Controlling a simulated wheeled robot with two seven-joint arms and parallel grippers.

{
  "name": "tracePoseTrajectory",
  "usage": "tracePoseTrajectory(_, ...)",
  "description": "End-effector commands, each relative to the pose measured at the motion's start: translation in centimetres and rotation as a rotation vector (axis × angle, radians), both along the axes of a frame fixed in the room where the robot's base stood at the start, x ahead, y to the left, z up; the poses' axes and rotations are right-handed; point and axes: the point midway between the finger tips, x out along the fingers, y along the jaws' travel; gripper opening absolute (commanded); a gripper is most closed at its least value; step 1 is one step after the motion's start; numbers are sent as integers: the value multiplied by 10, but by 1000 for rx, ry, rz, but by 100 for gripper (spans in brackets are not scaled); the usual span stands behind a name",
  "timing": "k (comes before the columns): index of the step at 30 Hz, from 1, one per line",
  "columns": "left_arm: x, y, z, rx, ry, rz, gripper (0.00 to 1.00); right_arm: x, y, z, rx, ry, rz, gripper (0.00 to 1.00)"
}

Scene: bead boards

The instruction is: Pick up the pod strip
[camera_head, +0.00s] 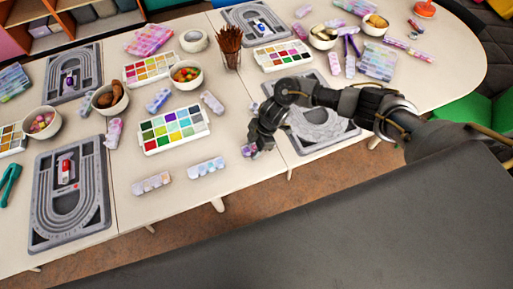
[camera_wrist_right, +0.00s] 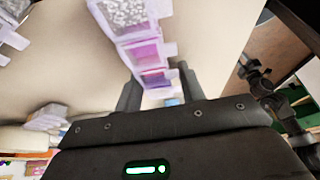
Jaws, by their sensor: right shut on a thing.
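The pod strip (camera_wrist_right: 140,50) is a row of clear-lidded compartments holding silvery, pink and purple beads. In the wrist view it runs from the top edge down between the fingers of my right gripper (camera_wrist_right: 158,88), which is shut on it. In the head view my right gripper (camera_head: 249,148) is at the near edge of the table, and only a small purplish bit of the strip shows under it. I cannot tell whether the strip touches the table. My left gripper is not in view.
Two more pod strips (camera_head: 207,168) (camera_head: 152,182) lie to the left near the table edge. A colour palette box (camera_head: 174,144) is behind them. A grey bead board (camera_head: 345,137) lies under my right arm. Bowls, a brush cup (camera_head: 231,62) and other boards crowd the table.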

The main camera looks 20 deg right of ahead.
Motion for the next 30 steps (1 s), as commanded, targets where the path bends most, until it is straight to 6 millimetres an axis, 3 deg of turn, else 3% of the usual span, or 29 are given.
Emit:
tracePoseTrajectory(7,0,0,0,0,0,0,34,1,0,12,2,-1,1,18)
tracePoseTrajectory(11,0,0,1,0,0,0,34,1,0,35,1,-5,2,18)
tracePoseTrajectory(19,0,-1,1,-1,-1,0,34,-38,38,96,4,-7,9,18)
tracePoseTrajectory(24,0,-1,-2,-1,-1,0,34,-69,67,111,4,-4,8,18)
tracePoseTrajectory(30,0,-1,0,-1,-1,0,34,-91,88,126,1,-3,5,18)
